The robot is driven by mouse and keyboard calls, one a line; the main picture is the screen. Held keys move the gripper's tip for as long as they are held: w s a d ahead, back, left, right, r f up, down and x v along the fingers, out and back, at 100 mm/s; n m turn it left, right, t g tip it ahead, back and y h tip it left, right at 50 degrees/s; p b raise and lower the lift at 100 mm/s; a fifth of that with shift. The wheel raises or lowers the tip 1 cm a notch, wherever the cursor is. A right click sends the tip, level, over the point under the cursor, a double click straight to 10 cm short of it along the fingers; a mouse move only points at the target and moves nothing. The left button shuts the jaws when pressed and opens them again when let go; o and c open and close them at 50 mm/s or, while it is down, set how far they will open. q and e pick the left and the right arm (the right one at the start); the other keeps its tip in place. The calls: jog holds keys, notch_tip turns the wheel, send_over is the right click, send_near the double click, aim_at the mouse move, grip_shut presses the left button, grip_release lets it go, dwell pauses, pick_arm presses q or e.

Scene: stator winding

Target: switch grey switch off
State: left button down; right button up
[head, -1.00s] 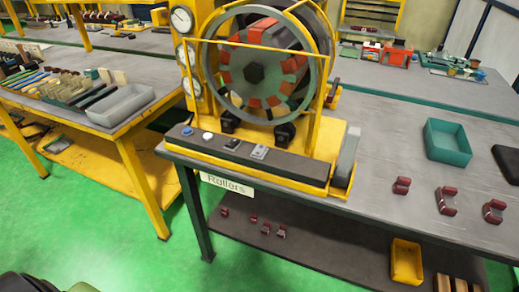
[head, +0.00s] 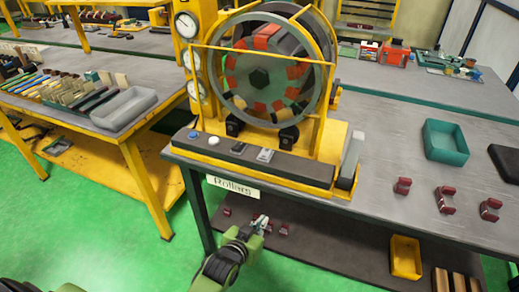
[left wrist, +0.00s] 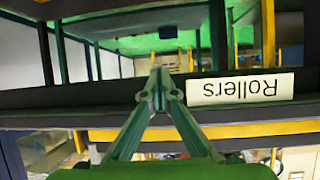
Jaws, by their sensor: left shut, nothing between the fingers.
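The grey switch (head: 265,155) is the rightmost control on the dark strip (head: 290,168) along the front of the yellow winding machine. A black switch (head: 239,148), a white button (head: 214,141) and a blue button (head: 193,134) sit to its left. Whether the grey switch is on or off is too small to tell. My left gripper (head: 262,222) is shut and empty, in front of the bench and lower in the picture than the switch. In the left wrist view its fingertips (left wrist: 160,72) meet near the bench edge. My right gripper is not in view.
A "Rollers" label (head: 234,187) hangs on the bench's front edge and appears upside down in the left wrist view (left wrist: 241,88). Red parts, a teal tray (head: 447,140) and a black item lie on the bench at the right. A lower shelf holds a yellow bin (head: 405,257).

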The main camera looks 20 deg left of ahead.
pick_arm(q)
jog(key=a+r+t, duration=0.1)
jog(key=r+t, duration=0.1)
jog(key=r, duration=1)
jog(key=w+a+r+n+t, duration=0.1)
jog(key=a+r+t, duration=0.1)
jog(key=r, duration=0.9)
jog(key=shift+a+r+y+p, duration=0.25)
jog(key=shift+r+y+p, duration=0.15)
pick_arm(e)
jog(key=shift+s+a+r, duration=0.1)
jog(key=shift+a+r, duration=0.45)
pick_arm(q)
jog(key=shift+w, duration=0.1)
jog(key=p, duration=0.2)
send_over(265, 157)
jog(key=shift+f, duration=0.5)
notch_tip(265, 157, down, 3)
jog(key=shift+r, duration=0.1)
jog(key=shift+f, duration=0.7)
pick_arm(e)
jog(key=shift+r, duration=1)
